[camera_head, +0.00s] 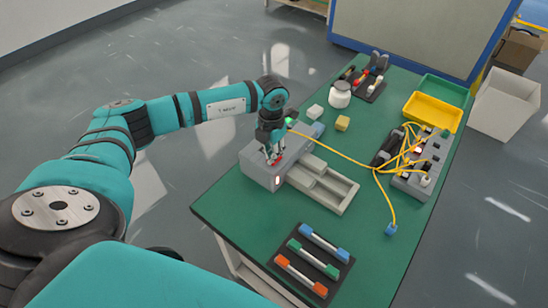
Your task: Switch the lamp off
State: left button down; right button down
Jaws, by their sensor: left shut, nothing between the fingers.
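A grey box (262,175) stands at the left edge of the green table, with a small bright white patch (277,180) on its front face and a red part (276,161) on top. A small green spot (290,122) shows at its far end. I cannot tell which of these is the lamp or its switch. My left gripper (273,158) points down over the box top, shut and empty, with its fingertips at the red part. Whether they touch it is too small to tell. My fingers partly cover the box top. My right gripper is not in view.
A grey tray (336,192) adjoins the box on the right. A yellow cable (345,159) runs across the table to a grey socket block (408,182). A black rack (322,289) with coloured tubes lies in front. Yellow (433,113) and green bins stand at the back right.

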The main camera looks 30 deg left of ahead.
pick_arm(q)
jog(key=shift+s+f+b, duration=0.1)
jog(key=shift+f+b, duration=0.4)
jog(key=shift+f, duration=0.2)
jog(key=shift+r, duration=0.2)
jog(key=shift+r+p, duration=0.6)
jog(key=shift+p, duration=0.05)
jog(key=shift+r+p, duration=1.7)
jog(key=shift+r, duration=1.1)
jog(key=shift+f, duration=0.1)
